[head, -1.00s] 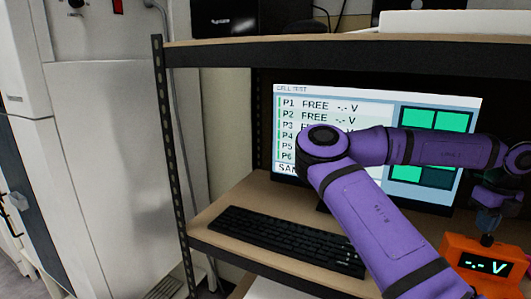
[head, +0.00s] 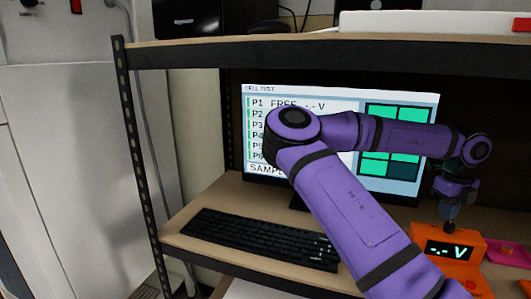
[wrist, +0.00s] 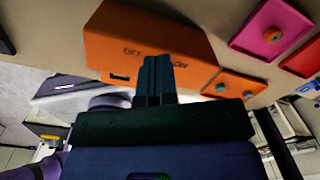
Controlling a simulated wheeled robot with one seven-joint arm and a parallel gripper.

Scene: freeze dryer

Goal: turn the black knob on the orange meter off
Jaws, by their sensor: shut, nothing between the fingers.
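The orange meter (head: 458,267) sits on the shelf at the lower right of the head view, its display reading "-.- V". It also fills the upper middle of the wrist view (wrist: 125,40), with partly covered dark lettering on its top face. My gripper (head: 446,228) points down at the top of the meter. In the wrist view its fingers (wrist: 154,62) are shut together over the lettering. The black knob cannot be made out; the fingers cover the middle of that face. Whether the fingers touch the meter, I cannot tell.
A monitor (head: 262,170) stands behind my arm, with a black keyboard (head: 260,238) in front. A pink item (head: 510,251) lies right of the meter, and a red one (wrist: 302,58) shows beside it in the wrist view. The upper shelf edge (head: 300,57) runs overhead.

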